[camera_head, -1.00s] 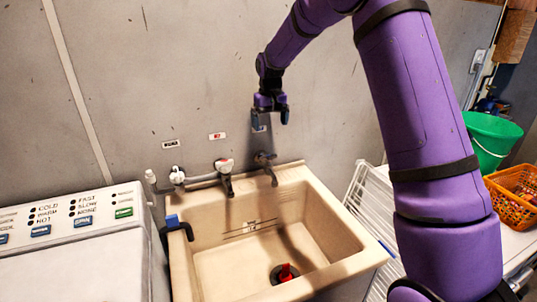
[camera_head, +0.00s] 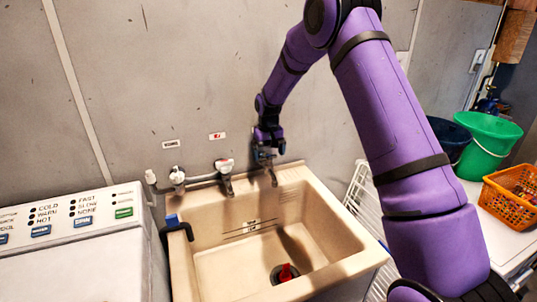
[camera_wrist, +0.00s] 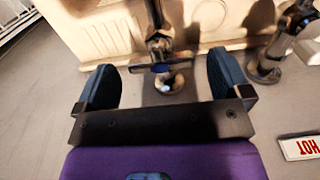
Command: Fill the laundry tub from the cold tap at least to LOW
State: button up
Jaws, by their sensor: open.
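The cream laundry tub (camera_head: 180,258) stands against the grey wall, with no water visible in it. Level marks (camera_head: 250,228) line its back inner wall, too small to read. A red plug (camera_head: 285,272) is at the drain; I cannot tell whether it seals. My gripper (camera_head: 267,152) is open over the rightmost tap (camera_head: 272,176). In the wrist view, this tap's handle (camera_wrist: 160,67), with a bluish patch, lies between the open fingers (camera_wrist: 163,80), without visible contact. The red-marked middle tap (camera_head: 224,168) is to its left, below the red label (camera_head: 217,135), which reads HOT in the wrist view (camera_wrist: 302,146).
A washer (camera_head: 85,255) with a button panel stands left of the tub. Another tap (camera_head: 177,177) and a blue-ended hose (camera_head: 175,222) are at the tub's left. A white rack (camera_head: 362,205), green bucket (camera_head: 487,140), dark bucket (camera_head: 450,138) and orange basket (camera_head: 510,193) are right.

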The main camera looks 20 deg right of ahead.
jog(key=shift+f, duration=0.35)
jog(key=c, duration=0.9)
jog(key=shift+c, duration=0.2)
